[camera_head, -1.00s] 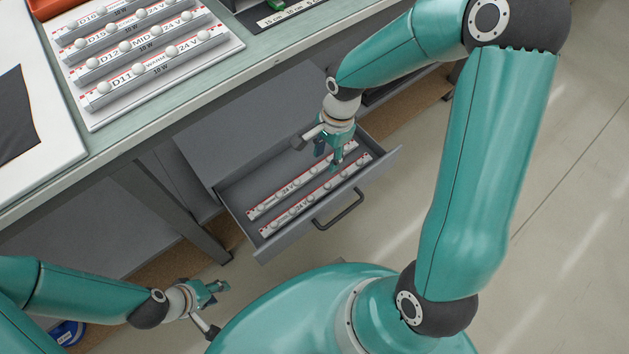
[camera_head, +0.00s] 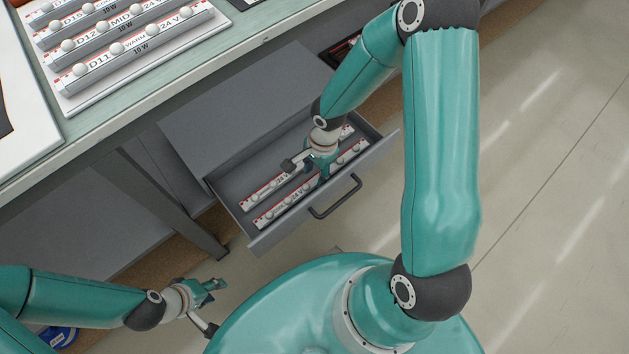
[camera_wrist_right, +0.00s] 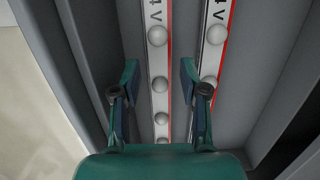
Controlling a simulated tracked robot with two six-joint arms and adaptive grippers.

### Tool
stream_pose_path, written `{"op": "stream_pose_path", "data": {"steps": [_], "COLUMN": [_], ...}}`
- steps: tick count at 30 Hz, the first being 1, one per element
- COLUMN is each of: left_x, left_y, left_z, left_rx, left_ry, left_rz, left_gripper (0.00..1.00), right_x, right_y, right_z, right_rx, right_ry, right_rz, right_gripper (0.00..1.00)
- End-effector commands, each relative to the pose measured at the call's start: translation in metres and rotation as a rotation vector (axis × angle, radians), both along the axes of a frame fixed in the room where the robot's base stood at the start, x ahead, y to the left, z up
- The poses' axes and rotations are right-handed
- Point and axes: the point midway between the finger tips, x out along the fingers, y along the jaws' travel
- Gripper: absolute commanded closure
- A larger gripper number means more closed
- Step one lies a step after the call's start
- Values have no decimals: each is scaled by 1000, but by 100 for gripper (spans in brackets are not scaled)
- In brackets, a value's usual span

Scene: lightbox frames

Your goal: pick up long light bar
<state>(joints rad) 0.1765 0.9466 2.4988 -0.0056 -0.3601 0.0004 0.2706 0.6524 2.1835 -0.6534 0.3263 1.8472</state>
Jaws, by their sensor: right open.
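Two long light bars, white strips with red edging and round bulbs, lie side by side in the open grey drawer (camera_head: 228,190). The front bar (camera_head: 272,216) is nearer the drawer handle; the rear bar (camera_head: 262,195) is behind it. My right gripper (camera_head: 322,172) is down in the drawer over the bars and hides their middle parts. In the right wrist view the right gripper (camera_wrist_right: 160,80) is open, its fingers on either side of one bar (camera_wrist_right: 158,62). The other bar (camera_wrist_right: 213,50) runs just right of it. My left gripper (camera_head: 216,286) hangs away from the drawer; its jaw opening is unclear.
The workbench (camera_head: 130,102) stands above and behind the drawer. On it, a white board (camera_head: 108,88) holds several labelled light bars. The drawer handle (camera_head: 336,198) sticks out in front. Close drawer walls flank the right gripper. The floor at right is clear.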

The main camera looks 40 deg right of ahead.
Motion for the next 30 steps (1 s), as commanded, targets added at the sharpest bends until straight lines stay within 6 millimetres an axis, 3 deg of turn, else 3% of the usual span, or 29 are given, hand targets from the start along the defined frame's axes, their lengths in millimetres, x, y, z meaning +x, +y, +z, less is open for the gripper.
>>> {"op": "stream_pose_path", "data": {"steps": [1,6,14,15,23,30], "left_x": [0,0,0,0,0,0], "left_y": [0,0,0,0,0,0], "left_z": [-6,-13,-13,-13,-13,-12], "left_rx": [0,0,0,0,0,0], "left_ry": [0,0,0,0,0,0], "left_rz": [0,0,0,0,0,0], "left_gripper": [60,60,60,60,60,60], "right_x": [-2,-2,-1,-1,-1,-1], "right_y": [1,3,3,3,3,3], "right_z": [-12,-31,-33,-33,-32,-32], "right_rx": [1,0,0,0,0,0], "right_ry": [4,2,-1,0,0,-1], "right_rz": [1,0,-2,-2,-2,-2], "right_gripper": [56,56,56,58,100,100]}}
